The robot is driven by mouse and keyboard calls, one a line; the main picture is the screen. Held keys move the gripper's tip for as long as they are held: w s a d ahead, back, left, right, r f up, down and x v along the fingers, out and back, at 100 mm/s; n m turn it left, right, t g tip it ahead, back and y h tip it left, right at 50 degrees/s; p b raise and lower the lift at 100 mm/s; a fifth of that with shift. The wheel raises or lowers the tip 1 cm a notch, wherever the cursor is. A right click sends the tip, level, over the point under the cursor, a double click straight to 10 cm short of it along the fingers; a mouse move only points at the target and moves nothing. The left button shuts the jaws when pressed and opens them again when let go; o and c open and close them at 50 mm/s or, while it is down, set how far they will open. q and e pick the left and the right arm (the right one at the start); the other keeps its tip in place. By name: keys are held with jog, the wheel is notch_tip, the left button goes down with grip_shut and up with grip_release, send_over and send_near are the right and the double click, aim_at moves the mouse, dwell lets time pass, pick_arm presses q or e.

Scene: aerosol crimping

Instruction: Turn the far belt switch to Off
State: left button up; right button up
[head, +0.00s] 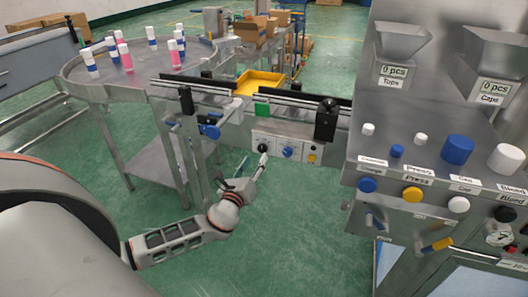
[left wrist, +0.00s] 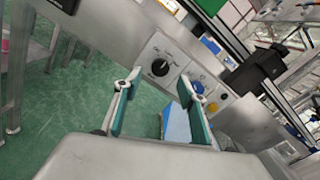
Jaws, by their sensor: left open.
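A light control panel (head: 275,154) is fixed under the conveyor edge and carries a black rotary switch (head: 263,147), a blue knob (head: 287,152) and a yellow knob (head: 311,158). In the left wrist view the black switch (left wrist: 160,67) lies just beyond the fingertips; its printed labels are too small to read. My left gripper (head: 261,162) is just below and in front of the black switch. In the left wrist view its fingers (left wrist: 159,84) are spread, with the switch not clasped between them. My right gripper is out of view.
A black clamp knob (head: 326,119) stands on the conveyor right of the panel. A steel console (head: 440,130) with several buttons fills the right. A round table (head: 130,70) with several bottles stands at the back left. Green floor below the panel is open.

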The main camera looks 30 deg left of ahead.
aim_at(261, 150)
pick_arm(q)
jog(key=x, duration=0.6)
jog(key=shift+d, duration=0.1)
jog(key=c, duration=1.1)
